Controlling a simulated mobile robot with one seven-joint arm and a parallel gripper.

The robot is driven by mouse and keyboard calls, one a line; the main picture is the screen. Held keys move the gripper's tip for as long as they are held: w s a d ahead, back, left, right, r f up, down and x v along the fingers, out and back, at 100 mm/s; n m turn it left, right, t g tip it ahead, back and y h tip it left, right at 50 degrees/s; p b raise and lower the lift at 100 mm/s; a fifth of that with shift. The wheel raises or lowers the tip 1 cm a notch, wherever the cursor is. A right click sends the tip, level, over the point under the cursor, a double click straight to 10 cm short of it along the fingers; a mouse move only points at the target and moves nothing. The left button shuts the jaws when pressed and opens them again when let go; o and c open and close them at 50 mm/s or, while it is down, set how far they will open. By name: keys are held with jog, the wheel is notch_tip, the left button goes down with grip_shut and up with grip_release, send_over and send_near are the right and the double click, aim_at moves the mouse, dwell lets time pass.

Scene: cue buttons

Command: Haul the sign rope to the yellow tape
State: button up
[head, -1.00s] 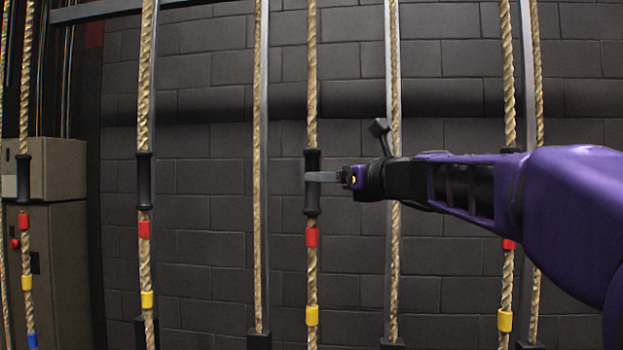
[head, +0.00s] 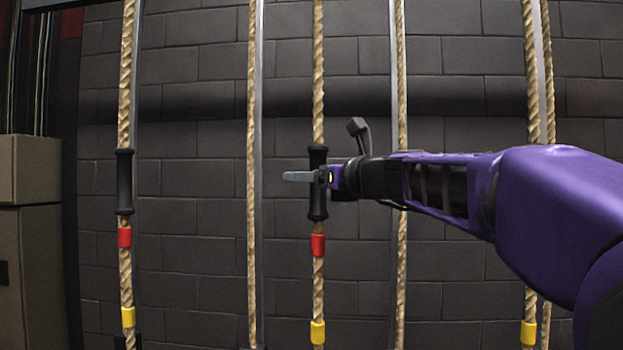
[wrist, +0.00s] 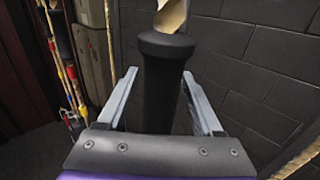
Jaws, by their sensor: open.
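A tan rope (head: 318,80) hangs upright in the middle of the head view, with a black handle (head: 317,207) on it. Below the handle are a red tape band (head: 318,245) and, lower, a yellow tape band (head: 317,332). My gripper (head: 291,176) is open at the handle's height, its fingers reaching past it to the left. In the wrist view the handle (wrist: 162,95) stands between the two open fingers, with a gap on each side. No sign shows, so I cannot tell which rope is the sign rope.
A left rope (head: 127,80) has its own handle (head: 124,180), red band and yellow band (head: 128,317). Thin ropes and metal posts hang between. A dark block wall (head: 200,250) is behind; a cabinet (head: 35,260) stands left.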

grip_shut()
dwell(0.4)
dwell(1.1)
